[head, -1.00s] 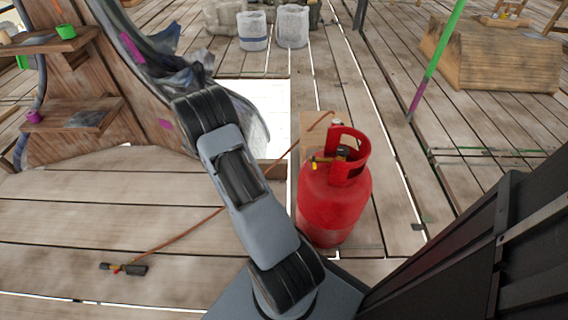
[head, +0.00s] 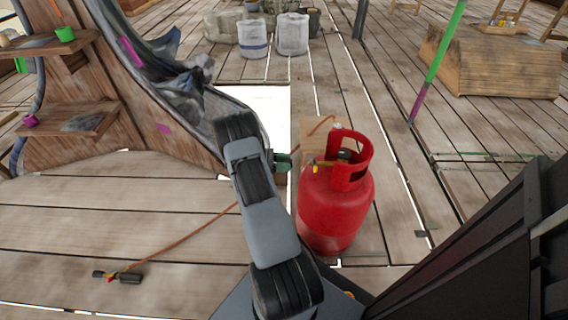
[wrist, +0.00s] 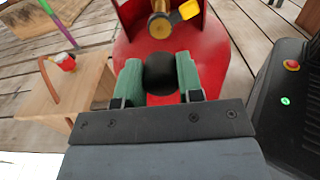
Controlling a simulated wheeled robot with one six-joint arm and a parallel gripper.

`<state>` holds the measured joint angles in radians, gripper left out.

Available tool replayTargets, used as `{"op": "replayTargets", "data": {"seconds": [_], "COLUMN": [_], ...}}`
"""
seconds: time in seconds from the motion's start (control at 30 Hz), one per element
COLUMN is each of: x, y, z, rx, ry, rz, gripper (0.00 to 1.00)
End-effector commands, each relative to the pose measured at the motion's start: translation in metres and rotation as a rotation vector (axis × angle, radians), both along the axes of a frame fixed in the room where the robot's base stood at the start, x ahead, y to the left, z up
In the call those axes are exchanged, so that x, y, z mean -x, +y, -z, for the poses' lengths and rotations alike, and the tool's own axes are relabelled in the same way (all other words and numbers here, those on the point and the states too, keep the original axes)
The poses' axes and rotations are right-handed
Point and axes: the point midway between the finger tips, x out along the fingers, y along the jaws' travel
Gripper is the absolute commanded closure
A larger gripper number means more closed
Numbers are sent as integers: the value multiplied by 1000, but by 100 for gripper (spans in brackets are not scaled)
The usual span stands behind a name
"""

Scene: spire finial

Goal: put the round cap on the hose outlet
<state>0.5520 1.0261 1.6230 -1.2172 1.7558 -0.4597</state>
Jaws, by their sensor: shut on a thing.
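My gripper (wrist: 160,84) has green fingers and is shut on a round black cap (wrist: 160,70) in the wrist view. Beyond it stands the red gas cylinder (head: 334,208), also in the wrist view (wrist: 210,62). The brass hose outlet (wrist: 159,25), with a yellow lever (wrist: 188,10) beside it, lies straight ahead of the cap, inside the red collar. A gap seems to show between cap and outlet. In the head view my gripper (head: 283,161) is left of the cylinder's collar, partly behind my arm; the cap is hidden there.
A wooden block (wrist: 62,100) stands left of the cylinder in the wrist view, with a red and white fitting (wrist: 65,62) on it. An orange hose (head: 180,240) runs over the planks to a torch (head: 118,276). Wooden shelves (head: 70,119) stand at left.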

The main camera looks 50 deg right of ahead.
Motion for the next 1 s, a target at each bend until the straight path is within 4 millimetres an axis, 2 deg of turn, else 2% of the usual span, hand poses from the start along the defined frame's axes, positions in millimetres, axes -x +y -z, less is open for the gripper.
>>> {"op": "replayTargets", "data": {"seconds": [0.7,1.0], "x": [39,46], "y": [-27,-33], "z": [0,0], "rx": [0,-1], "ry": [0,-1], "rz": [1,1], "gripper": [87,87]}}
